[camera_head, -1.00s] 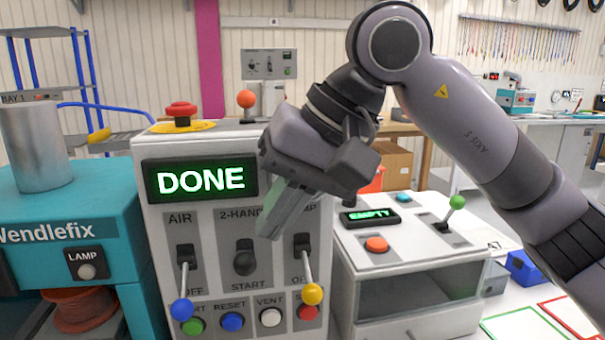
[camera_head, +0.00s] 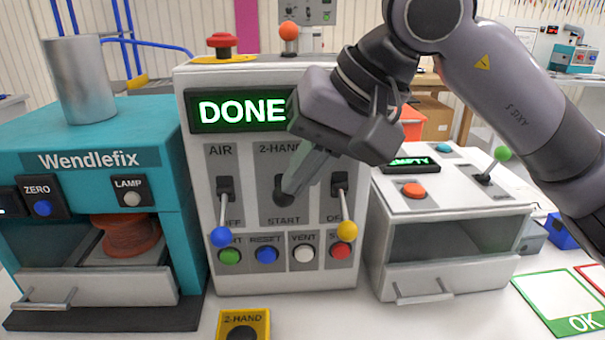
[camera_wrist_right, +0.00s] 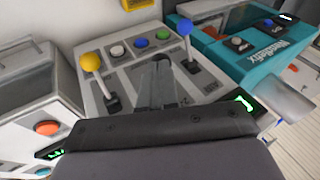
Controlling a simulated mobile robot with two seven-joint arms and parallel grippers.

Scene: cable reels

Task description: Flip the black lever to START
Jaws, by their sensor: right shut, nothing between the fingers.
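The black lever (camera_head: 283,200) sits in the middle slot of the white control panel (camera_head: 285,281), between the labels 2-HAND above and START below. Its dark round end shows just above START, and the rest is partly hidden. My right gripper (camera_head: 291,187) reaches down from the upper right, shut and empty. Its fingertips overlap the lever's knob; whether they touch cannot be told. In the right wrist view the shut fingers (camera_wrist_right: 159,75) lie over the panel's middle and cover most of the lever. My left gripper is not in view.
A blue-knobbed lever (camera_head: 221,236) and a yellow-knobbed lever (camera_head: 347,231) flank the slot, both pointing down. Several push buttons run along the row below. A red mushroom button (camera_head: 221,42) tops the panel. The display (camera_head: 240,110) reads DONE.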

